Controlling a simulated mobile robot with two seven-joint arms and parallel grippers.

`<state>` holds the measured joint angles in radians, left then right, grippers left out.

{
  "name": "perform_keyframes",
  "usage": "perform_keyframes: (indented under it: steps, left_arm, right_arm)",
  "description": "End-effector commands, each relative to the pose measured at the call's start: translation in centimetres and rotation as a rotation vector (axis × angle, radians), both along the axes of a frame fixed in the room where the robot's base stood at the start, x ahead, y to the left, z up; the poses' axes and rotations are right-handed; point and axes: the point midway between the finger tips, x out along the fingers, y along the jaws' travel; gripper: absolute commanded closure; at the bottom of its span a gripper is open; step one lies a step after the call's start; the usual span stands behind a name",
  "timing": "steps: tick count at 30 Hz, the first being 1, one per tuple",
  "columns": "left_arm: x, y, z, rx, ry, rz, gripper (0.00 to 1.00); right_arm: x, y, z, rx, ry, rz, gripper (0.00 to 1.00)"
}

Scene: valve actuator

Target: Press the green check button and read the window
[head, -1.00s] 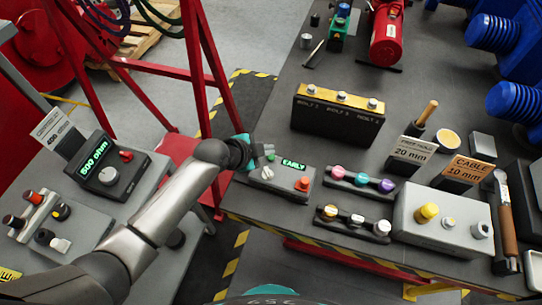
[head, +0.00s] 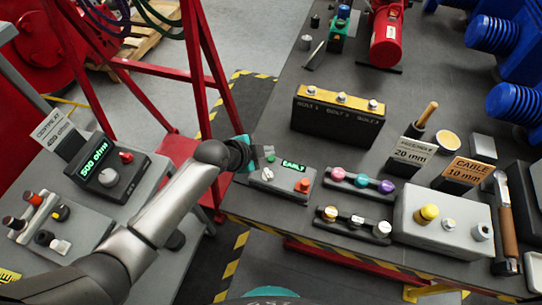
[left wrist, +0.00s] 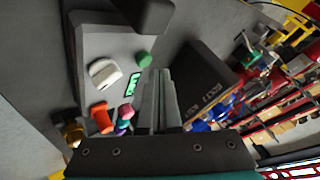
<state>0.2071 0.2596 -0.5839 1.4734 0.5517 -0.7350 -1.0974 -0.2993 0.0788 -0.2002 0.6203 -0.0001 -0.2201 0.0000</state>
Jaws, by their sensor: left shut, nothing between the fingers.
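The grey check box (head: 262,184) sits at the near left corner of the dark bench. Its small window (head: 293,165) reads "EARLY" in green; it also shows in the left wrist view (left wrist: 132,84). The green check button (left wrist: 144,58) is beside the window, with a white knob (left wrist: 104,73) and an orange-red button (left wrist: 101,118) on the same box. My left gripper (head: 256,158) is over the box's far left end, shut and empty. In the left wrist view its fingertips (left wrist: 161,74) appear close to the green button, seemingly not covering it.
A block with several bolts (head: 338,118) stands behind the box. Coloured knobs (head: 360,180) and a grey box with buttons (head: 443,222) lie to the right. A meter reading "500 ohm" (head: 108,172) is on the left bench. A red frame (head: 200,80) rises behind my arm.

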Motion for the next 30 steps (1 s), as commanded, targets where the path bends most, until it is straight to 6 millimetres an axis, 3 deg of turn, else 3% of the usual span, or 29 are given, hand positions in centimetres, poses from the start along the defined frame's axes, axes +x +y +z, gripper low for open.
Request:
perform_keyframes:
  steps: [20,30]
  left_arm:
    - [0.00,-0.01,0.01,0.000,0.000,0.000,1.00]
    - [0.01,0.01,-0.92,0.000,0.000,0.000,1.00]
  right_arm:
    - [-0.05,0.00,0.00,0.000,0.001,0.000,0.44]
    - [-0.06,-0.02,-0.69,0.000,0.001,0.000,0.44]
